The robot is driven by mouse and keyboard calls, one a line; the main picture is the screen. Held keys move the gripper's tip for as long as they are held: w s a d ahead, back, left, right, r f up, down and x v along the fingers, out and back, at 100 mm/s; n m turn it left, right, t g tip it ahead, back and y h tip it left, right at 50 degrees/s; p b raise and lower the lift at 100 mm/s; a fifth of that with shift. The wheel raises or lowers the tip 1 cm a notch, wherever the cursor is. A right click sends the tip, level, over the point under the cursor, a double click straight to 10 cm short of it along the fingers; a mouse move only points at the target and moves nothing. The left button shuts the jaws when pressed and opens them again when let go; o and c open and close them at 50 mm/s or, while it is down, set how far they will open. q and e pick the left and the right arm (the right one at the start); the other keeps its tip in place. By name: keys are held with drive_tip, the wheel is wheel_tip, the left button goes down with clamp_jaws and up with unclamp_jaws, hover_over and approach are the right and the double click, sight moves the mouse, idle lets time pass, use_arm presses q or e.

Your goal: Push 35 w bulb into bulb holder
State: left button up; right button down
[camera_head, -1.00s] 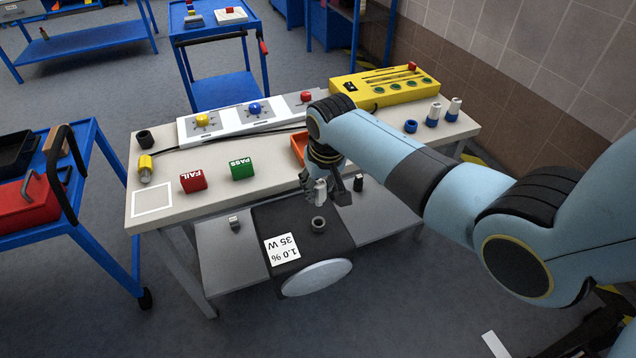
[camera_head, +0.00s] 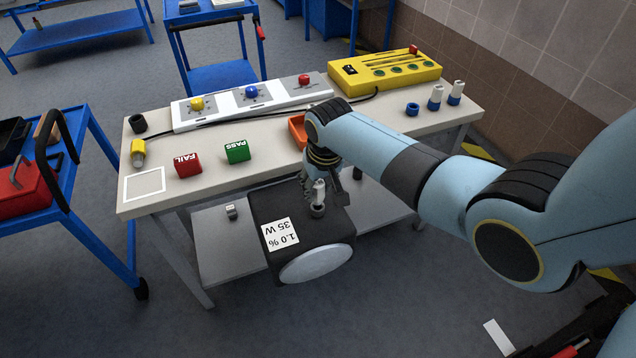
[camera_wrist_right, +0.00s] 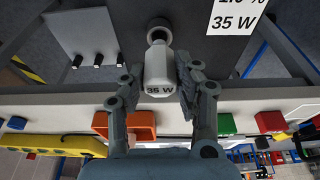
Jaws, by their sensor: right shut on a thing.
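My right gripper (camera_head: 318,188) is shut on a small white bulb (camera_wrist_right: 158,68) marked 35 W, held between its two fingers in the right wrist view. The bulb holder (camera_wrist_right: 160,30) is a dark grey ring on top of a black lamp box (camera_head: 270,208) labelled "1.0 % 35 W", with a round white lens at its front. In the head view the bulb's lower end is at the holder (camera_head: 318,211). In the wrist view the bulb's narrow end meets the ring's edge; how far it is inside cannot be told. My left gripper is not in view.
The light worktable (camera_head: 215,183) carries a red FAIL block (camera_head: 187,166), a green PASS block (camera_head: 237,152), an orange tray (camera_head: 297,130) and a yellow box (camera_head: 385,72). Two white bulbs in blue bases stand beside an empty blue ring (camera_head: 412,109). A blue cart stands left.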

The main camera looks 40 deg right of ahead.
sight(318, 195)
drive_tip(key=shift+p, duration=0.7)
idle(1.2)
drive_tip(key=shift+f+b, duration=1.1)
drive_tip(key=shift+f, duration=0.4)
drive_tip(key=shift+r, duration=0.15)
drive_tip(key=shift+r+p, duration=1.15)
drive_tip(key=shift+p, duration=0.2)
drive_tip(key=shift+p, duration=0.45)
idle(0.7)
drive_tip(key=shift+f+b, duration=1.15)
drive_tip(key=shift+f, duration=0.2)
drive_tip(key=c, duration=0.9)
unclamp_jaws()
